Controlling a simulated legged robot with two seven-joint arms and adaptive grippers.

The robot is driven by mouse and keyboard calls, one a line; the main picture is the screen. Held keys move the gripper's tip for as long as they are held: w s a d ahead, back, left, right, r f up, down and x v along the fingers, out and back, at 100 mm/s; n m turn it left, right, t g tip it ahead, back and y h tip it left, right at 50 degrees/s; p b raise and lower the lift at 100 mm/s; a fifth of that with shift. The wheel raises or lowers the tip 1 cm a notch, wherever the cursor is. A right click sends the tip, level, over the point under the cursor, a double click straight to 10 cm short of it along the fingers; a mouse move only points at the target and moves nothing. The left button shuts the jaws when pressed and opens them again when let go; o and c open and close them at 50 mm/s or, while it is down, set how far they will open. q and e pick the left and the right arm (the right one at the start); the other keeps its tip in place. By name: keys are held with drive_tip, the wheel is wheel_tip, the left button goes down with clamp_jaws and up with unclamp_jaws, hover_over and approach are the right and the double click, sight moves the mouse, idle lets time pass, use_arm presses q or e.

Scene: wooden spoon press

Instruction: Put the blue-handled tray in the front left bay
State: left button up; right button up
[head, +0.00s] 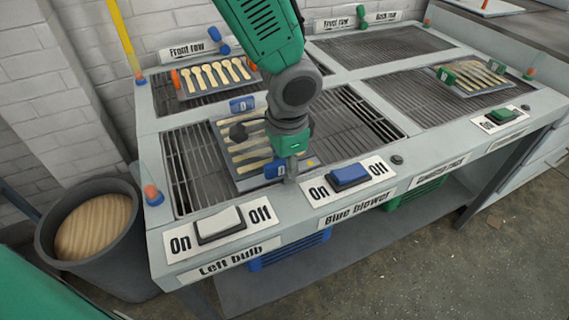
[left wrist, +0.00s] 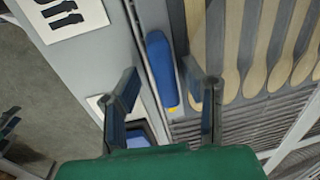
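The blue-handled tray (head: 243,186) holds several wooden spoons and lies on the front left grating (head: 187,165), with bare slats on both sides. Its far blue handle (head: 242,104) is clear; its near blue handle (head: 275,169) is partly covered by my left gripper (head: 290,172). In the left wrist view, my left gripper (left wrist: 172,80) is open, with its two fingers apart. The near handle (left wrist: 163,70) shows between and beyond the fingertips; contact cannot be told. My right gripper is in neither view.
An orange-handled spoon tray (head: 212,88) lies on the back left grating. A green-handled tray (head: 478,78) lies on the right grating. White (head: 220,224), blue (head: 349,176) and green (head: 501,115) switches line the front edge. A bin (head: 90,235) stands at left.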

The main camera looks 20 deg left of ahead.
use_arm(q)
drive_tip(key=shift+a, duration=0.1)
drive_tip(key=shift+a+r, duration=0.1)
wheel_tip(320, 180, up, 12)
drive_tip(key=p, duration=0.2)
drive_tip(key=shift+s+d+p, duration=0.35)
drive_tip(key=shift+s+d, duration=0.1)
